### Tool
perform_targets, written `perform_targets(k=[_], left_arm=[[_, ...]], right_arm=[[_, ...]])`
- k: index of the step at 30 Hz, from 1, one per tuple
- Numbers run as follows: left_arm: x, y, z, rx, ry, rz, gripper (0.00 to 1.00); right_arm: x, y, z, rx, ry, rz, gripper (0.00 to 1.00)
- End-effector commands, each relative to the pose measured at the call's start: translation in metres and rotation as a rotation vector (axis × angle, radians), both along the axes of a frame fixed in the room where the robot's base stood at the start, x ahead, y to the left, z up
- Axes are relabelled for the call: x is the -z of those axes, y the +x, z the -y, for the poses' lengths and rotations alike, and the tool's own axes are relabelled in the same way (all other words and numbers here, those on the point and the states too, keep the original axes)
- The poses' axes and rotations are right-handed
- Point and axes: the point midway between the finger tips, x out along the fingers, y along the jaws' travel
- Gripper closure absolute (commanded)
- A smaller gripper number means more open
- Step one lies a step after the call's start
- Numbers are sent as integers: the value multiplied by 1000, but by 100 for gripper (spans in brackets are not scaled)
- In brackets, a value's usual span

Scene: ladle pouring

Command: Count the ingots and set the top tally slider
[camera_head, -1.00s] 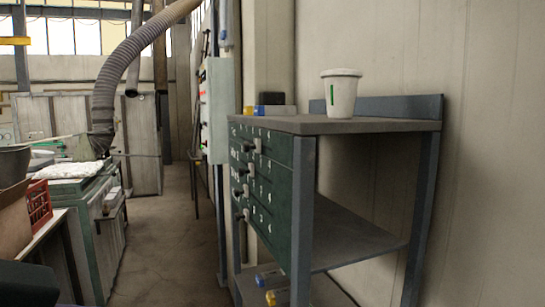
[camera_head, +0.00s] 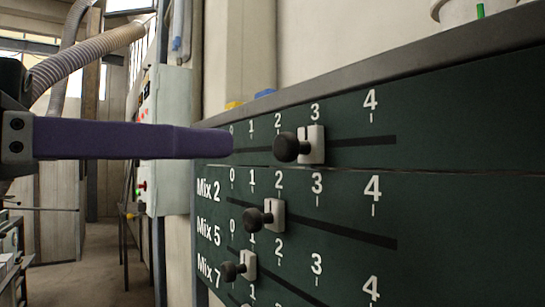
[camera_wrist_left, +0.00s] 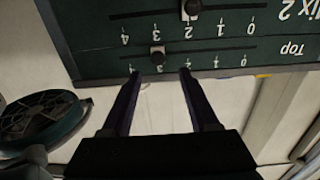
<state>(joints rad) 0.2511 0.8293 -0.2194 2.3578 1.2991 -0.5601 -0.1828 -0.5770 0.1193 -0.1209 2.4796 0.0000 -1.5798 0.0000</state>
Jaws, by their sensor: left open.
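The dark green tally board (camera_head: 350,215) fills the right of the head view, with numbered slots in rows. The top slider (camera_head: 311,145), a pale block with a black knob, stands at 3. It also shows in the left wrist view (camera_wrist_left: 157,58), upside down. The Mix 2 slider (camera_head: 274,214) stands at about 2, the Mix 5 slider (camera_head: 248,264) at about 1. My left gripper (camera_wrist_left: 160,85) is open and empty; its fingertips lie either side of the top knob in the wrist view, seemingly apart from it. One purple finger (camera_head: 205,142) hides the "Top" label in the head view. I cannot identify any ingots.
The board's grey top (camera_head: 400,64) overhangs the front. A white cup (camera_head: 460,12) and small blue (camera_head: 265,94) and yellow (camera_head: 233,105) blocks stand on it. A pale wall cabinet (camera_head: 170,140) is left of the board.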

Motion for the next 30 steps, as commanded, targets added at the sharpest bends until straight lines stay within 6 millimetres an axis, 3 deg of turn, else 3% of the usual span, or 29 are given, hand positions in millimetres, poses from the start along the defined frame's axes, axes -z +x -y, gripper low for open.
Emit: perform_targets(k=[9,15,28,30], left_arm=[[-8,29,42,2,-4,-2,39],[-5,47,66,0,0,-3,39],[0,54,76,0,4,1,39],[0,54,76,0,4,1,47]], right_arm=[[-40,-3,1,0,-4,-6,13],[-54,-2,1,-1,-5,-6,13],[-57,-2,1,-1,-3,-5,13],[-57,-2,1,-1,-3,-4,13]])
